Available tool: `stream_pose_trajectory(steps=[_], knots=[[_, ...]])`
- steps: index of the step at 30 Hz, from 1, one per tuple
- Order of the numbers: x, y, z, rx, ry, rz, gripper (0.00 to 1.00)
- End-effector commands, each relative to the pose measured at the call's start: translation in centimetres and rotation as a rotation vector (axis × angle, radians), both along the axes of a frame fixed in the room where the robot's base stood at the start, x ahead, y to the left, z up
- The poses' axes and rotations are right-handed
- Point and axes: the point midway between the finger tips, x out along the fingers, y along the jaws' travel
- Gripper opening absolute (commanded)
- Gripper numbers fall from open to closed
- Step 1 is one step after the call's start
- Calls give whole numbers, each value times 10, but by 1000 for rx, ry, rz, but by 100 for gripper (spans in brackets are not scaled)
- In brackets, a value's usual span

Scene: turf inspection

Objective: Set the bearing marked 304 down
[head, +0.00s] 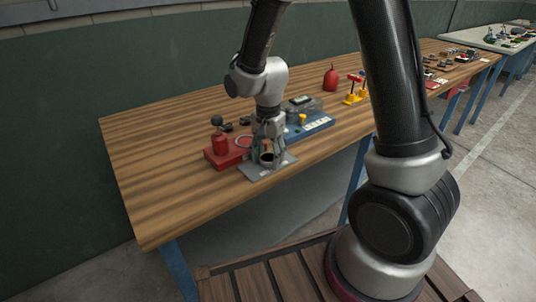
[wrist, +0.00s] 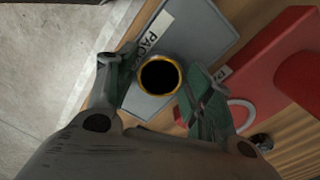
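A ring-shaped bearing (wrist: 160,76) with a brass-coloured rim and a dark centre is between the fingers of my gripper (wrist: 160,82). No 304 mark can be read on it. In the head view the bearing (head: 267,158) is low over or on a grey plate (head: 262,173), with my gripper (head: 268,146) pointing down around it. The plate also shows in the wrist view (wrist: 205,45), with a white label reading "PAC", its end hidden. The fingers are close on both sides of the bearing. I cannot tell whether they press on it or whether it rests on the plate.
A red tray (head: 232,158) with a red can (head: 220,143) stands close left of the plate. A blue tray (head: 310,128) is to the right. A red bottle (head: 331,78) and a yellow-red stand (head: 354,92) are farther back. The wooden bench (head: 155,170) is clear on the left.

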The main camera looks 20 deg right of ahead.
Motion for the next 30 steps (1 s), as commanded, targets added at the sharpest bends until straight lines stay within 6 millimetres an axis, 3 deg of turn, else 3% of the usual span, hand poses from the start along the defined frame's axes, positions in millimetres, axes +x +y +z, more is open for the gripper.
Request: stream_pose_trajectory(steps=[8,21,30], knots=[[1,0,12,1,-3,0,52],[1,0,103,2,-4,0,52],[0,0,124,1,-1,1,52]])
